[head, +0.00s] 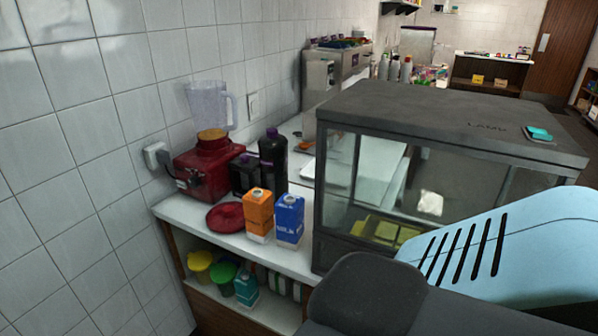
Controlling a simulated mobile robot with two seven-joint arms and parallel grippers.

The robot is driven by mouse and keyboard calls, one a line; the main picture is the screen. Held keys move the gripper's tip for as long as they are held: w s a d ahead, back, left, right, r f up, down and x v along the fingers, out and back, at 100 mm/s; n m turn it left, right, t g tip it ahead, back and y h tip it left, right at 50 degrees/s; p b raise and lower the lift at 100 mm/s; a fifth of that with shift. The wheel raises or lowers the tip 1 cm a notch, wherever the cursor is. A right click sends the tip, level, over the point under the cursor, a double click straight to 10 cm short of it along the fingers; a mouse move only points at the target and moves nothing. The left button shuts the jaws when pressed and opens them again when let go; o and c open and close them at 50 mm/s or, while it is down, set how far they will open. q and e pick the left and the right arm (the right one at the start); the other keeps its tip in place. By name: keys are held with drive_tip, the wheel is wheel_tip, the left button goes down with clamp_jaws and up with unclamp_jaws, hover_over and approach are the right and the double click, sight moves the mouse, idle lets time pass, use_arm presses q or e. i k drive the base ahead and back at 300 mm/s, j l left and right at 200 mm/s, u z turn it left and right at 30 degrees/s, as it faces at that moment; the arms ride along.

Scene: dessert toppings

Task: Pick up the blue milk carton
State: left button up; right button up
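The blue milk carton (289,220) stands upright on the white counter, with white lettering on its front. An orange carton (259,214) stands just to its left, very close to it. The glass display case (440,190) is close on its right. Neither of my grippers shows in the head view. Part of my light blue and dark arm fills the lower right and hides what lies behind it.
The counter's front edge (240,243) is near. Tubs and cartons sit on the shelf below. A tiled wall bounds the left.

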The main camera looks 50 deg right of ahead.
sight(289, 211)
drive_tip(key=z, duration=1.5)
